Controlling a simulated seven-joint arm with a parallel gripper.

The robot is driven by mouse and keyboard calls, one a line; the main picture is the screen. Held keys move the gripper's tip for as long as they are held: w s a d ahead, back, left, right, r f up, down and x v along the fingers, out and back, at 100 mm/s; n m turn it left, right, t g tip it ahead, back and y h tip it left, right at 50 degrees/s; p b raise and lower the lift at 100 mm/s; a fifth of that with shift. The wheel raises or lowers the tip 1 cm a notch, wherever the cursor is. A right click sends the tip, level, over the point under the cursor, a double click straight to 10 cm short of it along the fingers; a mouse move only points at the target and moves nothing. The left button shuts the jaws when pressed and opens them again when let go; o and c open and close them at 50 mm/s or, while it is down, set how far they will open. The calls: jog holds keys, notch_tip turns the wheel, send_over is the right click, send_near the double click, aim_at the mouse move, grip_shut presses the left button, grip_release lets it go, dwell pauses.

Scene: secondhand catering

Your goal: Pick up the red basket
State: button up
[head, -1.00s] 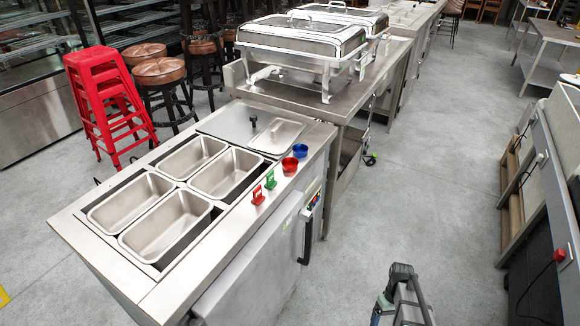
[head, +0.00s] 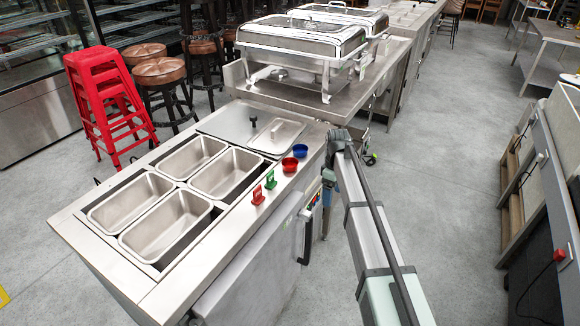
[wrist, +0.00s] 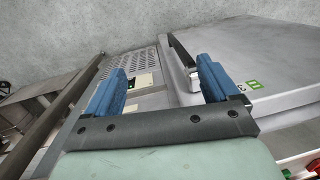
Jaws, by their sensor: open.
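A small red round container (head: 290,165), the only basket-like red thing I see, stands on the right edge of the steel prep counter (head: 225,222). A similar blue container (head: 300,150) stands just behind it. My gripper (head: 326,192) is to the right of both, beside the counter's front side, pointing down and apart from them. In the wrist view my gripper (wrist: 158,80) has its two blue fingers wide apart with nothing held between them. The red container cannot be made out for sure there; a bit of red (wrist: 314,166) shows at the lower right corner.
A red clip-like piece (head: 258,195) and a green one (head: 270,180) stand near the red container. Steel pans (head: 165,222) and a lid (head: 276,136) fill the counter top. A dark door handle (head: 306,238) juts from the counter's side. Chafing dishes (head: 300,42) stand behind.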

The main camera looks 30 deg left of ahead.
jog(key=a+r+n, duration=0.3)
jog(key=a+r, duration=0.7)
jog(key=r, duration=0.2)
notch_tip(320, 180, up, 11)
jog(key=n+t, duration=0.1)
jog(key=n, duration=0.1)
send_over(290, 159)
jog(key=s+d, duration=0.1)
jog(key=s, duration=0.1)
jog(key=shift+y, duration=0.4)
notch_tip(290, 159, down, 14)
jog(key=shift+d+r, duration=0.1)
jog(key=shift+c, duration=0.5)
jog(key=c, duration=1)
jog(key=shift+r, duration=0.1)
